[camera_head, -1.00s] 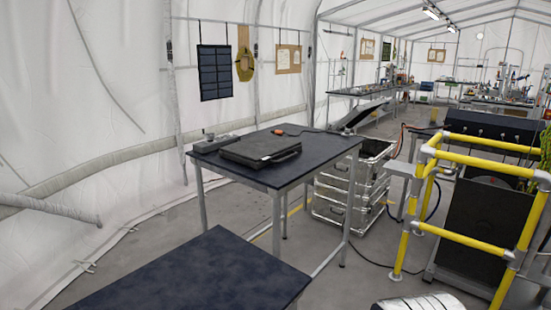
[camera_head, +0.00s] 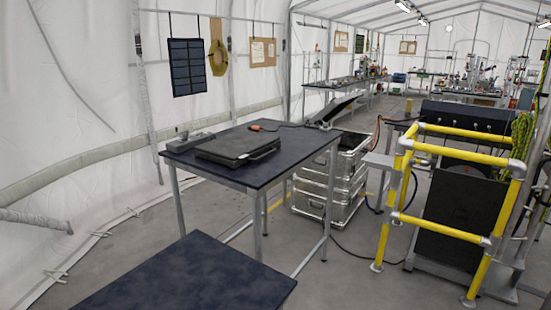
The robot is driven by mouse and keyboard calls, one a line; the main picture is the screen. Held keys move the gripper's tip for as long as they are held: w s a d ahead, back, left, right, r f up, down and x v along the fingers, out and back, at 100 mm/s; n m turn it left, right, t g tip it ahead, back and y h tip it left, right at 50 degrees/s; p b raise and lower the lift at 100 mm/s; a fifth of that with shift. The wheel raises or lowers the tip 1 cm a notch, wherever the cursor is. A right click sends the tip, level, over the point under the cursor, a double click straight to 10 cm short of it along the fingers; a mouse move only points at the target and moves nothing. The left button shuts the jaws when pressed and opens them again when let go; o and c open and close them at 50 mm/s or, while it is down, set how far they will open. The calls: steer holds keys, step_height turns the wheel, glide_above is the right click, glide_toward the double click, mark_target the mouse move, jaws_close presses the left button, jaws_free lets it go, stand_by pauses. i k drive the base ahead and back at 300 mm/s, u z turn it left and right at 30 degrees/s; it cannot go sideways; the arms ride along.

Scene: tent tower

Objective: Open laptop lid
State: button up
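A closed black laptop (camera_head: 238,149), thick and case-like with a handle-like part on its right edge, lies flat on a dark-topped table (camera_head: 258,178) in the middle left of the head camera view. Its lid is down. My gripper is not in view, so its state and its place relative to the laptop cannot be seen.
A grey device (camera_head: 188,141) and an orange-handled tool (camera_head: 264,127) share the table. A second dark table (camera_head: 190,278) stands in front. Stacked metal crates (camera_head: 333,185) and a yellow railing (camera_head: 440,226) stand to the right. Floor shows between the tables and the railing.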

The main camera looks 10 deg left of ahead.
mark_target(234, 146)
steer(key=z, duration=1.2)
steer(key=i, duration=2.7)
steer(key=u, duration=0.65)
